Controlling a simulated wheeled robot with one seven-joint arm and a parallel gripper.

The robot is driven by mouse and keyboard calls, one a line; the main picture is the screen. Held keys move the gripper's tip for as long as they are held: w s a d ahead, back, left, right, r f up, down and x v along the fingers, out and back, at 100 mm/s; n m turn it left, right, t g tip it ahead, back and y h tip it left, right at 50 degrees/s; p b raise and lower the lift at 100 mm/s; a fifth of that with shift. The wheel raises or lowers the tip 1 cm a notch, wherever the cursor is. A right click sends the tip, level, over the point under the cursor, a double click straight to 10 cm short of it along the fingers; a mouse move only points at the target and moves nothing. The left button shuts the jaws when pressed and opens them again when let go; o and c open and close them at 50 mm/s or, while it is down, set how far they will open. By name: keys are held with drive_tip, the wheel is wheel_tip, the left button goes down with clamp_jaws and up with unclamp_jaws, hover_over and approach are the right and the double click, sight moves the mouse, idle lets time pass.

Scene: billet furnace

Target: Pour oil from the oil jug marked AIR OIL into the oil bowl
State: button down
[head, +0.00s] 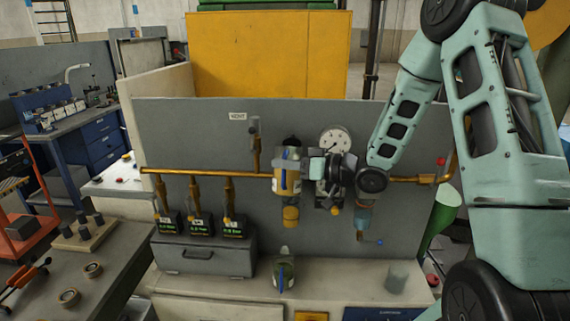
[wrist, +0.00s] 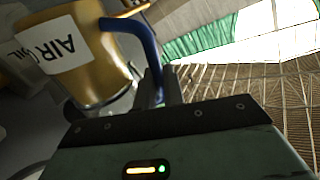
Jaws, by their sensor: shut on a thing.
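The oil jug marked AIR OIL (wrist: 85,65) is yellow with a blue handle (wrist: 135,38) and a white label, which appears turned over in the wrist view. In the head view the jug (head: 289,182) looks roughly upright, in front of the grey panel. My gripper (wrist: 160,88) is shut on the blue handle; in the head view it (head: 305,168) is at the jug's right. A grey translucent cup (head: 397,278), perhaps the oil bowl, stands on the bench at lower right. No oil stream shows. The jug's contents cannot be seen.
A copper pipe (head: 395,179) with a round gauge (head: 335,140) crosses the grey panel (head: 200,125). An amber bowl (head: 291,217) shows below the jug. Several labelled valves stand at left on a grey drawer box (head: 200,257).

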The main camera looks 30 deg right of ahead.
sight(286, 151)
drive_tip(key=shift+r+m+p, duration=0.5)
drive_tip(key=shift+r+p, duration=0.05)
drive_tip(key=shift+p, duration=0.5)
drive_tip(key=shift+r, duration=0.15)
idle(0.5)
drive_tip(key=shift+w+d+r+m+g+p, duration=0.15)
drive_tip(key=shift+r+m+p, duration=0.25)
drive_tip(key=shift+p, duration=0.7)
drive_tip(key=shift+w+d+r+m+g+p, duration=0.15)
drive_tip(key=shift+r+m+p, duration=0.25)
drive_tip(key=shift+p, duration=0.7)
drive_tip(key=shift+r+p, duration=0.3)
drive_tip(key=shift+p, duration=0.2)
drive_tip(key=shift+r+m+p, duration=0.4)
drive_tip(key=shift+p, duration=0.5)
drive_tip(key=shift+w+d+r+m+p, duration=0.15)
drive_tip(key=shift+w+r+m+p, duration=0.1)
drive_tip(key=shift+r+m+p, duration=0.15)
drive_tip(key=shift+w+d+r+m+g, duration=0.2)
drive_tip(key=shift+w+r+m+g, duration=0.05)
drive_tip(key=shift+r+m, duration=0.2)
drive_tip(key=shift+w+d+r+m+g, duration=0.25)
drive_tip(key=shift+r+m, duration=0.1)
drive_tip(key=shift+r, duration=0.1)
idle(1.4)
